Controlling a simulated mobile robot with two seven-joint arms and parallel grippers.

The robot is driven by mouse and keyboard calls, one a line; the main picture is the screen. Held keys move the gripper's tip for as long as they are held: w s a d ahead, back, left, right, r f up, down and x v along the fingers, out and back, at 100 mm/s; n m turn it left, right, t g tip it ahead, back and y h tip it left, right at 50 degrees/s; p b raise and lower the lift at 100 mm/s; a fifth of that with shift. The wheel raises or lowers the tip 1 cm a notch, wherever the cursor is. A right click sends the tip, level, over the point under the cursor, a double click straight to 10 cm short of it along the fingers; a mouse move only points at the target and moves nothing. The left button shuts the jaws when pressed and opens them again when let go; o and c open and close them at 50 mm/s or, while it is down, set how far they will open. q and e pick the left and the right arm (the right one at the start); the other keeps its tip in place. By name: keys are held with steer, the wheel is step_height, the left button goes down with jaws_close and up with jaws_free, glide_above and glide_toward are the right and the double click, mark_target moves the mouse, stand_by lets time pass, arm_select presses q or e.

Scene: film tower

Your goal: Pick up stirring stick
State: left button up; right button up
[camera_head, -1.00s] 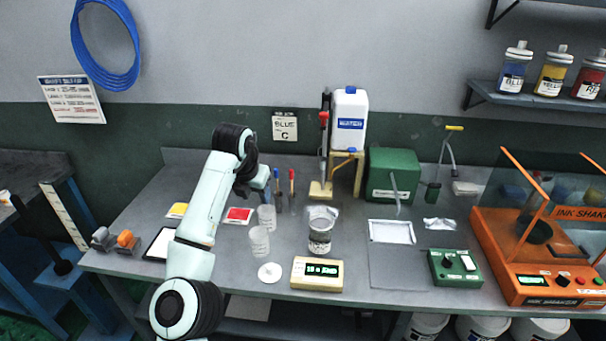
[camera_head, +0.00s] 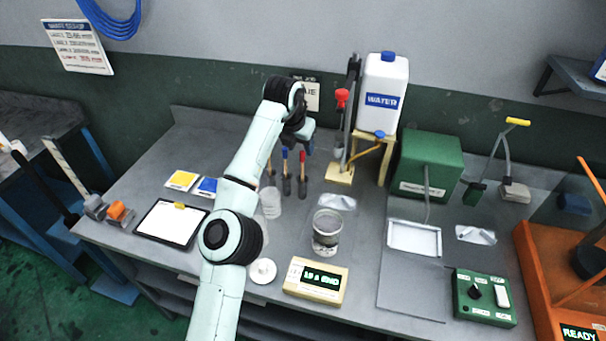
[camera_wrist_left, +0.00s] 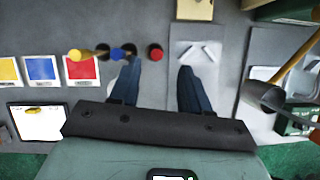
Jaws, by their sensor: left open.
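Three upright sticks stand in dark holders in the head view: one tan (camera_head: 269,164), one blue-topped (camera_head: 285,160) and one red-topped (camera_head: 302,164). I cannot tell which is the stirring stick. From above, the left wrist view shows yellow (camera_wrist_left: 76,55), blue (camera_wrist_left: 118,53) and red (camera_wrist_left: 154,52) tops in a row. My left gripper (camera_head: 308,146) is above and just behind the sticks. Its fingers (camera_wrist_left: 157,65) are apart and empty; in the wrist view the left fingertip overlaps the blue top, and the red top appears between the fingers. My right gripper is not in view.
A water bottle (camera_head: 383,92) on a wooden stand and a clamp stand (camera_head: 341,176) are to the right. A clear beaker (camera_head: 327,235) stands behind the scale (camera_head: 316,284). Clear cups (camera_head: 270,203) stand before the sticks.

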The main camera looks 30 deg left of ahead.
mark_target(303, 158)
arm_select(q)
steer(key=x, duration=0.3)
steer(key=shift+w+r, duration=0.1)
steer(key=x, duration=0.5)
steer(key=shift+a, duration=0.25)
jaws_close()
